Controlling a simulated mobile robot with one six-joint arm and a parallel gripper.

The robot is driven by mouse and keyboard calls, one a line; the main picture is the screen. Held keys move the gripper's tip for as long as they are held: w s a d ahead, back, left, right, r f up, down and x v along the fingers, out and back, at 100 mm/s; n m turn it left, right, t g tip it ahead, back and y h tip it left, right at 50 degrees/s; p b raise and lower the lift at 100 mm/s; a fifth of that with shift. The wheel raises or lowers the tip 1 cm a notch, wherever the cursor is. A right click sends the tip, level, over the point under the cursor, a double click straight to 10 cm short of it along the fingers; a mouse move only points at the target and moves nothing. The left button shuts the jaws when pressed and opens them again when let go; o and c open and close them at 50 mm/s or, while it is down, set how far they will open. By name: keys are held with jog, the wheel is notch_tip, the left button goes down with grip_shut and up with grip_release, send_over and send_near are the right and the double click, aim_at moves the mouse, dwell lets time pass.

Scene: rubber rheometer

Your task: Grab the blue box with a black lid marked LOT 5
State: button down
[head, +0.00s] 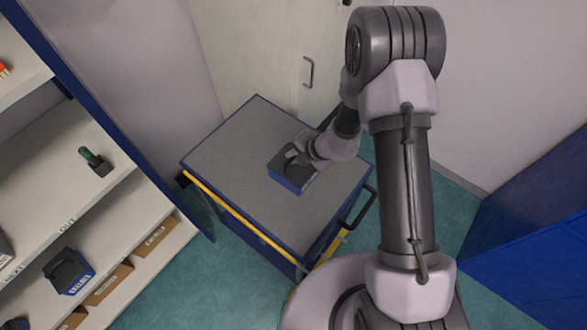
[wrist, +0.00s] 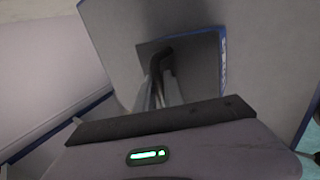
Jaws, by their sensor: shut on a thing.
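A blue box with a black lid (head: 291,181) sits on the grey top of a blue cart (head: 235,150) in the head view. A white label shows on its blue side, but I cannot read its marking. My gripper (head: 294,157) is at the lid from above. In the wrist view, the dark lid (wrist: 200,55) lies beyond my gripper (wrist: 165,82), whose fingers are shut on the box's black handle (wrist: 161,54). The fingers hide part of the handle. The box appears to rest on the cart top; I cannot tell any small gap.
Shelves at the left hold another blue box with a black lid (head: 68,270), brown cartons (head: 108,285) and a small black-and-green item (head: 95,160). The cart top around the box is clear. A pale cabinet stands behind the cart, and a blue cabinet (head: 535,245) at the right.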

dwell(0.4)
notch_tip(320, 180, up, 4)
jog(key=shift+p, duration=0.8)
jog(key=s+d+p, duration=0.2)
jog(key=s, duration=0.5)
jog(key=s+d+r+p, duration=0.1)
jog(key=s+d+p, duration=0.1)
jog(key=s, duration=0.6)
jog(key=shift+s+p, duration=0.2)
jog(key=shift+p, duration=0.5)
